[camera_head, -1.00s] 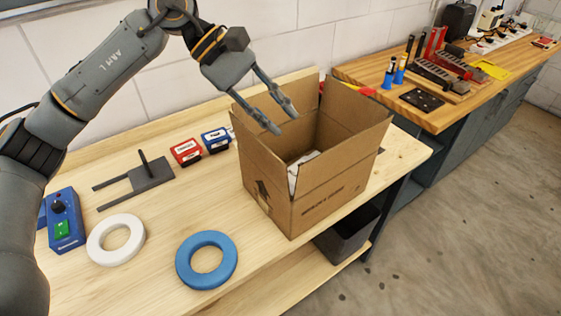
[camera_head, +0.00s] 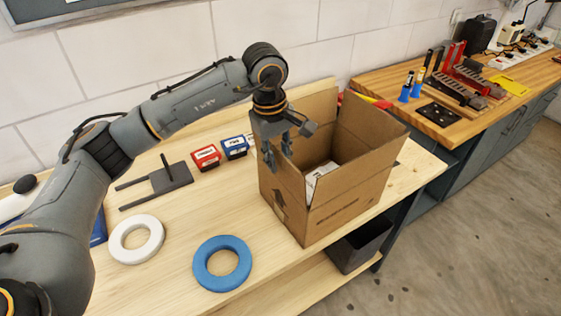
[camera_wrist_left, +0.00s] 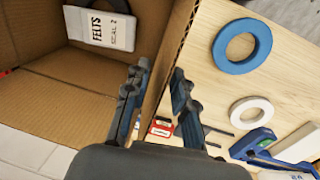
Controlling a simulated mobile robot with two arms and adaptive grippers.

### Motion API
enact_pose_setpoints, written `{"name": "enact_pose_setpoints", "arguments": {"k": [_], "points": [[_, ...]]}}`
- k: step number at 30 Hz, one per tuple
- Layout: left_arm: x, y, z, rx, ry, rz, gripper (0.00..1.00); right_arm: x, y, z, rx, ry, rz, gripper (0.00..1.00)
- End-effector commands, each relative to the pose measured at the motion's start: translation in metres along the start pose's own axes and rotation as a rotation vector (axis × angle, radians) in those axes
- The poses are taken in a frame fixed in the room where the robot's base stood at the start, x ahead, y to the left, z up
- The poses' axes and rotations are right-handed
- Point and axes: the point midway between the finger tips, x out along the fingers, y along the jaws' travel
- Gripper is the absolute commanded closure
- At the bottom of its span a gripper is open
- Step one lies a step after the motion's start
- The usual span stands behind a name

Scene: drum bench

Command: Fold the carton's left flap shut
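The brown carton (camera_head: 342,208) stands on the wooden bench with its top open and its flaps upright. Its left flap (camera_head: 291,184) stands up along the left side. My left gripper (camera_head: 279,158) points down at this flap. In the left wrist view the flap's edge (camera_wrist_left: 181,42) runs between the two fingers (camera_wrist_left: 160,95), one inside the carton and one outside. The fingers are apart, with gaps beside the cardboard. A white packet marked FELTS (camera_wrist_left: 104,30) lies in the carton and partly shows in the head view (camera_head: 319,177). My right gripper is not in view.
A blue ring (camera_head: 206,279), a white ring (camera_head: 117,243), a dark fork-like fixture (camera_head: 168,181), a red box (camera_head: 206,157) and a blue box (camera_head: 235,147) lie left of the carton. A grey bin (camera_head: 352,254) sits below. A second bench with tools (camera_head: 425,80) stands behind right.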

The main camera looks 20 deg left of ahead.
Motion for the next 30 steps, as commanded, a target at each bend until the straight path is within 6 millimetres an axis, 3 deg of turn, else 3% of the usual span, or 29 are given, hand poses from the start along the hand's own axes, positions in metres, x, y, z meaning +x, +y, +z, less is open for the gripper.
{"name": "enact_pose_setpoints", "arguments": {"k": [7, 18, 22, 30], "points": [[0.030, 0.000, 0.000, -0.001, -0.001, -0.001, 0.75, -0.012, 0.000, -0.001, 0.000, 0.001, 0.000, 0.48], [0.037, 0.000, 0.000, 0.001, -0.001, 0.001, 0.75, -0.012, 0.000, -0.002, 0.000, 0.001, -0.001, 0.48], [0.037, 0.000, 0.000, 0.001, -0.001, 0.001, 0.99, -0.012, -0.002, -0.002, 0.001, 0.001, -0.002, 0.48], [0.037, 0.000, 0.000, 0.000, -0.001, 0.002, 1.00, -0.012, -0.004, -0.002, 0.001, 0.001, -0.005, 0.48]]}}
